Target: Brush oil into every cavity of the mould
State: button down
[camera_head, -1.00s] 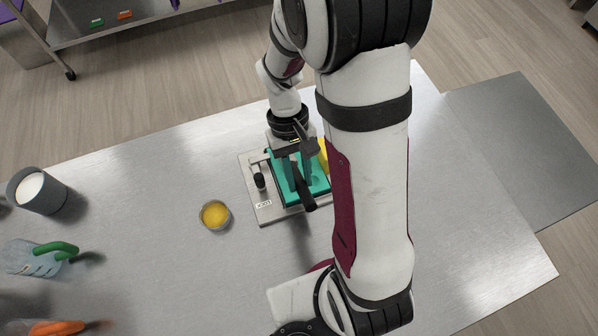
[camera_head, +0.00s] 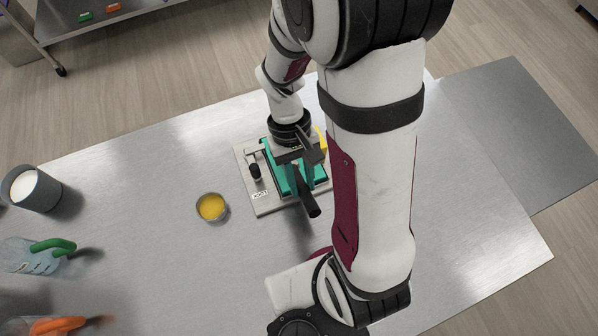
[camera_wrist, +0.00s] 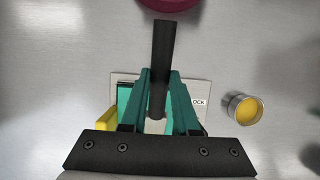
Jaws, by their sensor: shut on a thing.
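My gripper (camera_head: 291,172) is shut on a brush with a black handle (camera_head: 308,198). The handle sticks out tilted toward the front, and it also shows between my teal fingers in the wrist view (camera_wrist: 163,60). My gripper is over the teal mould (camera_head: 273,172), which sits on a grey plate (camera_head: 262,208). The brush's bristles are hidden, so I cannot tell whether they touch a cavity. The cavities are hidden too. A small round dish of yellow oil (camera_head: 211,207) stands apart, left of the plate; the wrist view shows it at right (camera_wrist: 243,108).
A black-knobbed lever (camera_head: 255,171) stands on the plate's left side, near a LOCK label. A yellow part (camera_head: 323,139) is at the mould's far right. A grey cup with white contents (camera_head: 34,188) and green-handled (camera_head: 53,246) and orange-handled (camera_head: 55,326) items are at left.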

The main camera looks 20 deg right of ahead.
aim_at(311, 202)
jog(key=shift+s+f, duration=0.15)
jog(key=shift+s, duration=2.75)
notch_tip(311, 202, up, 7)
jog(key=shift+f, duration=0.1)
jog(key=c, duration=1.2)
grip_release()
jog(key=shift+c, duration=0.2)
grip_shut()
